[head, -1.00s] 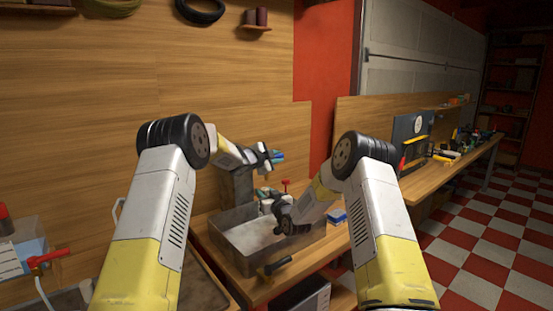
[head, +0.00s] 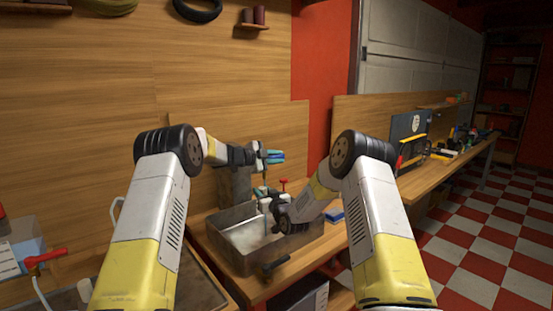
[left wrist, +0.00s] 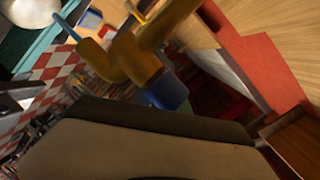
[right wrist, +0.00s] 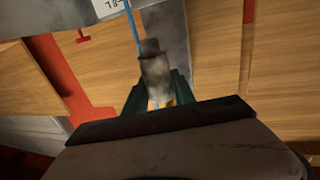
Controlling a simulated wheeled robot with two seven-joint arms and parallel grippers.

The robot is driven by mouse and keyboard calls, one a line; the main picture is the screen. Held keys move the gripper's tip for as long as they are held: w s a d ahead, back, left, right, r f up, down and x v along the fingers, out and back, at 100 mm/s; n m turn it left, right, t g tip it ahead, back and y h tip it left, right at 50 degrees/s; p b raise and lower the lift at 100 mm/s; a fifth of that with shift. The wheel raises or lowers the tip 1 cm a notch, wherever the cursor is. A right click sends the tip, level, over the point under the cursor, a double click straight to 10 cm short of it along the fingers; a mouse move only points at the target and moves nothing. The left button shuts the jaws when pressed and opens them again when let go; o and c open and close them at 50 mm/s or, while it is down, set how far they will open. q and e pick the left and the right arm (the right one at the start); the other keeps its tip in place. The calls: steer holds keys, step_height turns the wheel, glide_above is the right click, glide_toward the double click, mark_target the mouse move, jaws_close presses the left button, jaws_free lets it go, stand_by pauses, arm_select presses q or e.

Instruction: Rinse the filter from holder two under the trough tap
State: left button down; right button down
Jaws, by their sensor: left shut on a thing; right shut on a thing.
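My left gripper (head: 268,157) is raised above the back of the trough (head: 237,263), shut on a small blue piece (head: 275,154) that I cannot identify. In the left wrist view, a blurred brown form with a blue end (left wrist: 170,94) fills the space ahead of the gripper. My right gripper (head: 272,211) is low over the trough. The right wrist view shows it shut on a short grey cylinder (right wrist: 155,70), which may be the filter. A thin blue line (right wrist: 132,25) runs beside the cylinder. A small red handle (head: 283,182) stands behind the trough, below my left gripper.
A dark-handled tool (head: 273,267) lies by the trough's front edge. A blue block (head: 336,215) lies right of the trough. A red-handled item (head: 45,257) stands at far left. A wooden wall (head: 230,90) rises close behind; a cluttered bench (head: 430,170) runs right.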

arm_select(q)
steer(key=c, duration=1.3)
jaws_free()
steer(key=v, duration=1.2)
